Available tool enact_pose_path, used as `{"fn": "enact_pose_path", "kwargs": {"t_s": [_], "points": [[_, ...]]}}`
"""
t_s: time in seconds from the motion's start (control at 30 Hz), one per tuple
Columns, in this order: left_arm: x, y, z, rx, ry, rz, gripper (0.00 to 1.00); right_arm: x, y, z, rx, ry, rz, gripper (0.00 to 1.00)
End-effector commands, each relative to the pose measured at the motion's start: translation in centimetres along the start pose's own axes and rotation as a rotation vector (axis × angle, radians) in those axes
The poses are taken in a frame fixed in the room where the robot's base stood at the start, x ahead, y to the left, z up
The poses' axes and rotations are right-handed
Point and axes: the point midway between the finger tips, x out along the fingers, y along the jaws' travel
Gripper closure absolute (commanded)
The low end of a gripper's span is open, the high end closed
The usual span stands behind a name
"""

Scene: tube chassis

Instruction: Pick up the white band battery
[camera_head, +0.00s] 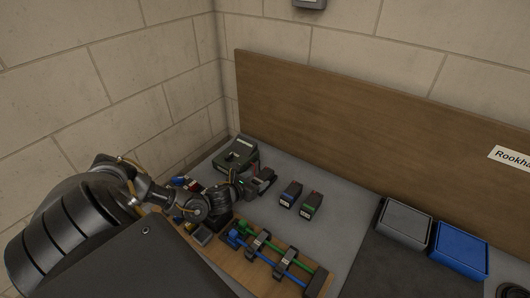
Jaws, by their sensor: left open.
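My left gripper (246,184) is over the left part of the grey worktop and is open. A dark block with a red top (265,174) is right by its fingers; I cannot tell whether they touch. I cannot make out a white band on any battery; the area at the fingers is small and partly hidden by the gripper. My right gripper is not in view.
A dark green case (235,154) lies behind the gripper. A wooden board (258,277) with blue and green tubes in dark clamps lies in front. A grey bin (404,224) and a blue bin (459,250) stand at the right.

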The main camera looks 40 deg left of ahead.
Motion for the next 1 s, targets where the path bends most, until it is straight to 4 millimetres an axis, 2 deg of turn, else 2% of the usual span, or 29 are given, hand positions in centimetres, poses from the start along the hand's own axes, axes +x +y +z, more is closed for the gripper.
{"fn": "enact_pose_path", "kwargs": {"t_s": [0.17, 0.37, 0.5, 0.83, 1.0], "points": [[0.6, 0.0, 0.2, -0.001, -0.001, 0.001, 0.35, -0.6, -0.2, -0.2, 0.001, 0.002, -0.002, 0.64], [3.0, 0.1, 0.7, -0.001, -0.002, 0.001, 0.35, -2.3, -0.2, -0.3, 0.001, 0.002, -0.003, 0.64], [4.6, 0.1, 0.3, -0.001, -0.001, 0.001, 0.35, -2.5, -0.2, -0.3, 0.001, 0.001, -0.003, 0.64], [5.2, 0.1, 0.1, -0.001, 0.001, 0.001, 0.35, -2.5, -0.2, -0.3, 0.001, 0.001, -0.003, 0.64], [5.2, 0.1, 0.1, -0.001, 0.001, 0.001, 0.55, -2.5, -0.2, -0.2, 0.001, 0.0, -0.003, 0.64]]}}
